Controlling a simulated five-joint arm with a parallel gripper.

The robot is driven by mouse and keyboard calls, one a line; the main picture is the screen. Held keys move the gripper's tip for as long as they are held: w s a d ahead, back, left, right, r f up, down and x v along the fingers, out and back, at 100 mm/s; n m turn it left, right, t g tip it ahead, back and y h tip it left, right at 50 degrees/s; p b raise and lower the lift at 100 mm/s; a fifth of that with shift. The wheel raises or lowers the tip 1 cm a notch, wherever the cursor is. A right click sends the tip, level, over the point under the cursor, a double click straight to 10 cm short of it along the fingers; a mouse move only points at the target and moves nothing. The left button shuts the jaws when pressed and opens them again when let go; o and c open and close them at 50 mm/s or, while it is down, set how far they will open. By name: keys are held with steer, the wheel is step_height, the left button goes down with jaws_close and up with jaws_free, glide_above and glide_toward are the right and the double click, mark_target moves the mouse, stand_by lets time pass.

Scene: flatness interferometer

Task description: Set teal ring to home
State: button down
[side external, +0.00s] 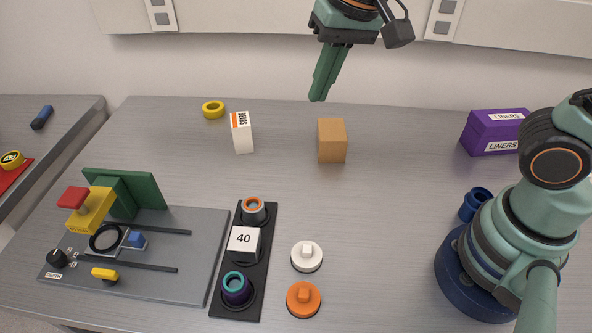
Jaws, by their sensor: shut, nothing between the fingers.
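The teal ring (234,281) shows as a teal rim at the top of a dark purple-blue round piece, which stands in the front position of a black rack (264,215). I cannot tell whether ring and piece are separate. My gripper (317,97) hangs high at the top centre, fingers together and pointing down, with nothing between them. It is well apart from the teal ring, up and to the right in the picture. No place marked home is readable.
In the rack are an orange-rimmed grey piece (253,210) and a block marked 40 (243,242). White (306,256) and orange (304,299) knobbed discs lie right of it. A grey fixture plate (205,225) is at left. An orange block (332,141) and white box (241,133) stand behind.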

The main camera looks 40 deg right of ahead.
steer(key=s+a+f+m+g, duration=0.1)
steer(key=a+f+m+g, duration=0.15)
steer(key=a, duration=1.05)
steer(key=m+h, duration=0.1)
steer(key=m, duration=0.2)
glide_above(238, 272)
step_height(238, 272, down, 3)
steer(key=shift+f+g, duration=0.1)
steer(key=shift+g, duration=0.15)
step_height(238, 272, down, 14)
steer(key=shift+f, duration=0.1)
